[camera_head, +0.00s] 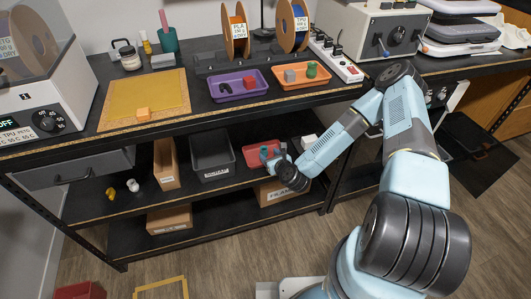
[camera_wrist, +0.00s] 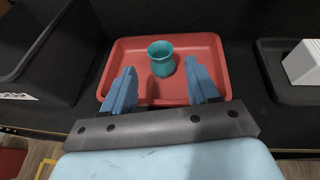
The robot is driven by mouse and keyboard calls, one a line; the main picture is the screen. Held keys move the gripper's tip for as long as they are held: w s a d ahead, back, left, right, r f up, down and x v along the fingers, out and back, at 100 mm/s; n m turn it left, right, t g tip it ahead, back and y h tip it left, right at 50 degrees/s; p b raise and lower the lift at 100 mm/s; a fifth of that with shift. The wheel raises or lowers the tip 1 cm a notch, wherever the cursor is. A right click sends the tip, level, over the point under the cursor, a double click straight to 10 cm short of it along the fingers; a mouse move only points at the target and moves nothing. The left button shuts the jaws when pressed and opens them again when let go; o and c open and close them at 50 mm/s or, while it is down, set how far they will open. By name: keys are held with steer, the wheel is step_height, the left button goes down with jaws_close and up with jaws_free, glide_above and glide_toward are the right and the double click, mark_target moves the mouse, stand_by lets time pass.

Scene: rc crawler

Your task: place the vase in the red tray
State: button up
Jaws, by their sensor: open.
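The teal vase (camera_wrist: 161,60) stands upright inside the red tray (camera_wrist: 205,48), near its middle, with its mouth facing up in the wrist view. My gripper (camera_wrist: 160,72) is open, its two blue fingers apart and pointing toward the tray, one to each side of the vase. A gap shows between each finger and the vase, and nothing is held. In the head view the red tray (camera_head: 252,158) is on the middle shelf, partly hidden by my gripper (camera_head: 272,157). A small teal shape, seemingly the vase (camera_head: 263,153), shows there.
A dark grey bin (camera_head: 212,157) stands left of the red tray on the shelf. To its right, a white block (camera_wrist: 303,62) sits in a dark tray (camera_wrist: 273,60). The tabletop (camera_head: 205,115) overhangs the shelf, with purple (camera_head: 240,95) and orange (camera_head: 293,83) trays on it.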

steer(key=v, duration=0.6)
steer(key=shift+s, duration=0.2)
steer(key=shift+d, duration=0.15)
